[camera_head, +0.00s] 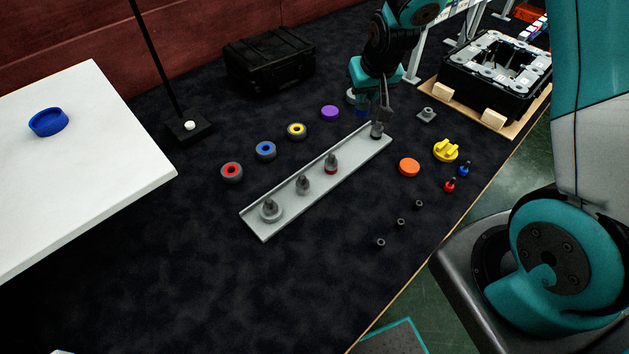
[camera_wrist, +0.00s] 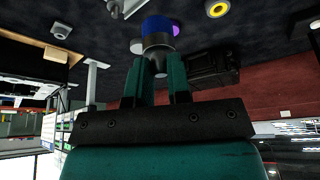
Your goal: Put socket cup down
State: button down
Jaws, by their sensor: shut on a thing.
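My gripper (camera_head: 380,118) is at the far right end of the long grey rail tray (camera_head: 318,172), shut on a small grey socket cup (camera_head: 377,131). The cup is upright and low at that end; I cannot tell whether it touches the tray. In the wrist view the teal fingers of my gripper (camera_wrist: 161,76) close around a grey metal piece (camera_wrist: 158,56), its lower part hidden between them.
A purple disc (camera_head: 329,112) and ringed wheels (camera_head: 265,150) lie left of the tray. An orange disc (camera_head: 409,167) and yellow part (camera_head: 446,151) lie right.

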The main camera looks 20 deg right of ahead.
notch_tip(320, 180, up, 3)
jog(key=w+d+m+b, duration=0.1)
jog(key=w+d+b, duration=0.1)
jog(key=w+b, duration=0.15)
jog(key=shift+m+h, duration=0.3)
jog(key=f, duration=1.9)
jog(key=shift+s+a+p, duration=0.15)
jog(key=shift+s+p, duration=0.15)
jog(key=shift+s, duration=0.05)
jog(key=shift+f, duration=0.2)
jog(key=c, duration=1.1)
grip_release()
jog(key=shift+r, duration=0.1)
